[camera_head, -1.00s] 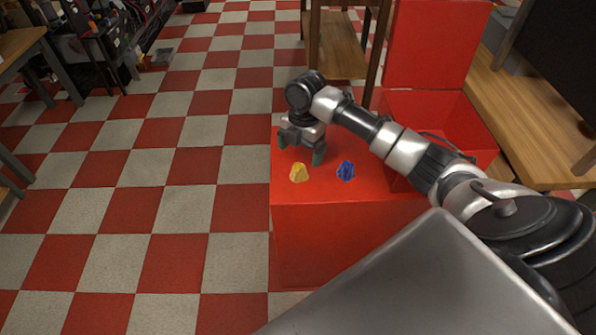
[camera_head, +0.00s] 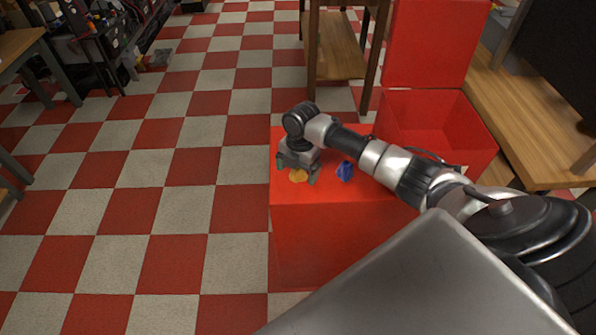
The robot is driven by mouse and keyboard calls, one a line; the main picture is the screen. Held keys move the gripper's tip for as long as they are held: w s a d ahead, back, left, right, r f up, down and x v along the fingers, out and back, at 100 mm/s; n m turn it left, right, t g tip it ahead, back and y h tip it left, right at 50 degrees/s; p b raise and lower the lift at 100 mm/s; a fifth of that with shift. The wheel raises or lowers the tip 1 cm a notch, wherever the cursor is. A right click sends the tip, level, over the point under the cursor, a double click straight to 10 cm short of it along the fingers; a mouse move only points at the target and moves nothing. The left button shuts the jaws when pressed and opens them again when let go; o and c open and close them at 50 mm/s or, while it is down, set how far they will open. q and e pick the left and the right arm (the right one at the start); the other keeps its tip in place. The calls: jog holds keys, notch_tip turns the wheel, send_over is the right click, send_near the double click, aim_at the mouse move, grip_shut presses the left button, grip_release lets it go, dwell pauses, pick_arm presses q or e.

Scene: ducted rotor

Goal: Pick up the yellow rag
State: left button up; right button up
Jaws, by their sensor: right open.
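The yellow rag (camera_head: 298,176) is a small crumpled piece on top of the red box (camera_head: 330,203). My right gripper (camera_head: 298,176) is open and points down over the rag, with its fingers to either side of it. The gripper hides the rag's upper part. I cannot tell whether the fingers touch the rag. My left gripper is not in view.
A blue rag (camera_head: 345,171) lies on the same red box, just right of the gripper. An open red bin (camera_head: 437,122) with a raised lid stands behind right. A wooden shelf stand (camera_head: 340,58) is behind.

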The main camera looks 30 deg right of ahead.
jog(key=shift+f, duration=0.1)
jog(key=c, duration=1)
jog(key=shift+o, duration=0.2)
jog(key=shift+r, duration=0.6)
notch_tip(320, 180, up, 2)
jog(key=shift+r, duration=0.25)
jog(key=s+d+r, duration=0.2)
jog(key=d, duration=0.1)
jog(key=s+d+r, duration=0.2)
jog(key=d+r, duration=0.1)
jog(key=s+d+r, duration=0.2)
jog(key=d, duration=0.1)
jog(key=shift+s+d+r, duration=0.15)
jog(key=shift+s+d, duration=0.05)
jog(key=shift+d, duration=0.2)
